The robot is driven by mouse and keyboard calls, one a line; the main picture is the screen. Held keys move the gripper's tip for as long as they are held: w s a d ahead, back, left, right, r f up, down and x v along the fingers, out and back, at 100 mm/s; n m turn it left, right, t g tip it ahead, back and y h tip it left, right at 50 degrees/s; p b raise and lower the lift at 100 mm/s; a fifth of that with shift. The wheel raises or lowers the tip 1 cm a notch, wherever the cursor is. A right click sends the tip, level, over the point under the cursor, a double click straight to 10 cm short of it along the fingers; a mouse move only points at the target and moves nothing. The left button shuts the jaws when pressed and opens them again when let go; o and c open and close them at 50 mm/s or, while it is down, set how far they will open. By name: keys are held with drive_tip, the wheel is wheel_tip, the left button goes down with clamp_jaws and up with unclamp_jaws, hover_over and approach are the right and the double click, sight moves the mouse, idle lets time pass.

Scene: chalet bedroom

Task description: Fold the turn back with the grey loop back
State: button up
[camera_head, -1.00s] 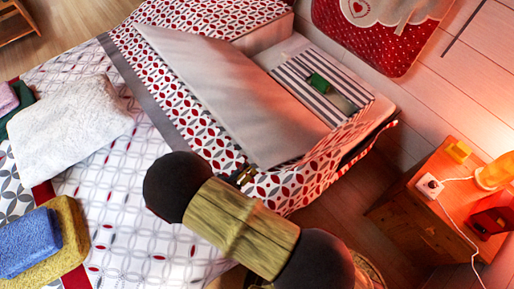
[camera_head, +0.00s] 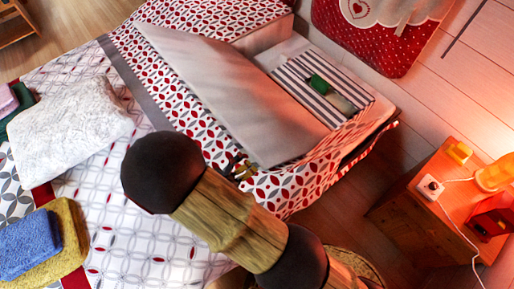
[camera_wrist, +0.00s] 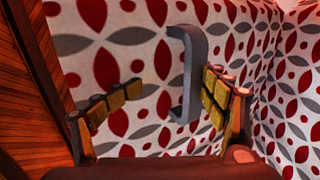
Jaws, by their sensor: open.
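The turn back is white cloth with red and grey leaf shapes (camera_head: 285,190), seen at the near edge of the bed in the head view. It fills most of the wrist view (camera_wrist: 120,45). The grey loop (camera_wrist: 189,55) stands out from this cloth as an upright bracket. My gripper (camera_wrist: 172,88) is open, with yellow-padded fingers on either side. The loop is between the fingers, closer to the right one; contact cannot be told. In the head view my gripper (camera_head: 241,170) is small at the cloth edge, and the loop cannot be made out.
A pale panel (camera_head: 230,85) lies across the bed beside a striped cloth (camera_head: 300,85) with a green item. A white pillow (camera_head: 70,120) and folded blue towel (camera_head: 28,245) lie left. A wooden nightstand (camera_head: 425,205) stands right. Brown boards (camera_wrist: 35,85) flank the left finger.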

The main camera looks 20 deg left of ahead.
drive_tip(key=shift+o, duration=0.4)
drive_tip(key=shift+s+a+r, duration=0.15)
drive_tip(key=shift+a+r, duration=0.3)
drive_tip(key=shift+d+f, duration=0.15)
drive_tip(key=shift+f+b, duration=0.45)
drive_tip(key=shift+f, duration=0.15)
drive_tip(key=c, duration=0.3)
drive_tip(key=shift+s+a+f+b, duration=0.3)
drive_tip(key=shift+f+b, duration=0.2)
drive_tip(key=shift+f, duration=0.25)
drive_tip(key=shift+s+a+f+b, duration=0.15)
drive_tip(key=shift+s+f+b, duration=0.35)
drive_tip(key=shift+f, duration=0.2)
drive_tip(key=shift+s+a+f+b, duration=0.3)
drive_tip(key=shift+f+b, duration=0.2)
drive_tip(key=shift+f, duration=0.25)
drive_tip(key=c, duration=0.4)
drive_tip(key=f, duration=0.1)
drive_tip(key=s+f, duration=0.1)
drive_tip(key=f+b, duration=0.1)
drive_tip(key=shift+s+a, duration=0.15)
drive_tip(key=shift+a, duration=0.1)
drive_tip(key=shift+d, duration=0.1)
